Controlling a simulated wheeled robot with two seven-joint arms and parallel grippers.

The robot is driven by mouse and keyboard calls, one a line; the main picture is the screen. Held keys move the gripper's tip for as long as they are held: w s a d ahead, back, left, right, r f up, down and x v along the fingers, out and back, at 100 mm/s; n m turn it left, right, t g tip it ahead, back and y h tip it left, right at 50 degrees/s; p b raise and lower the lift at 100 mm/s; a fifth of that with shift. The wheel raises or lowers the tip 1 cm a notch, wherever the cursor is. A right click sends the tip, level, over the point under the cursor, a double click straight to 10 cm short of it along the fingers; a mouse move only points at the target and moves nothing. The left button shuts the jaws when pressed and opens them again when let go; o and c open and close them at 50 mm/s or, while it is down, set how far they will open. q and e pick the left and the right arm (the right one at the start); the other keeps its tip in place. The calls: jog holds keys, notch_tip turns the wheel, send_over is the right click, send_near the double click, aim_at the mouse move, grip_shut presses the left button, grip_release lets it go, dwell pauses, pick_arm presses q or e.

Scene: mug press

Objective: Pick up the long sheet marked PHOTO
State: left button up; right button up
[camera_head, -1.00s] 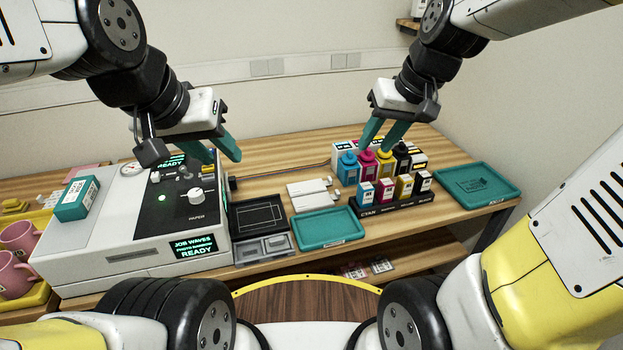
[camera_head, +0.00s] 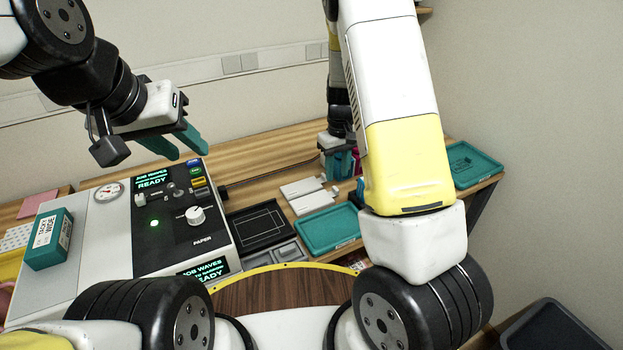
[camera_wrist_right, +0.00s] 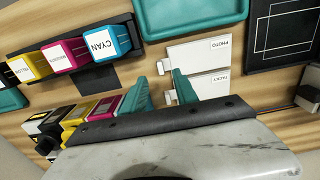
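The long white sheet marked PHOTO (camera_wrist_right: 205,48) lies flat on the wooden table, its label clear in the right wrist view. In the head view it is the nearer of two white pieces (camera_head: 312,202). A similar piece marked TACKY (camera_wrist_right: 212,85) lies beside it. My right gripper (camera_wrist_right: 159,82) is open and empty, its teal fingers beside the small tabs at the pieces' ends. In the head view my right gripper (camera_head: 342,172) is low over the table, partly hidden by my arm. My left gripper (camera_head: 188,153) is open and empty above the press.
A teal tray (camera_head: 320,250) lies just in front of the sheet, with a black framed tray (camera_head: 258,225) to its left. Ink bottles, including CYAN (camera_wrist_right: 103,42), stand close to my right gripper. The press (camera_head: 100,210) fills the left; another teal tray (camera_head: 480,178) lies right.

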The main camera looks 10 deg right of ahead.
aim_at(336, 188)
notch_tip(336, 188, down, 6)
jog(key=shift+r, duration=0.2)
grip_shut()
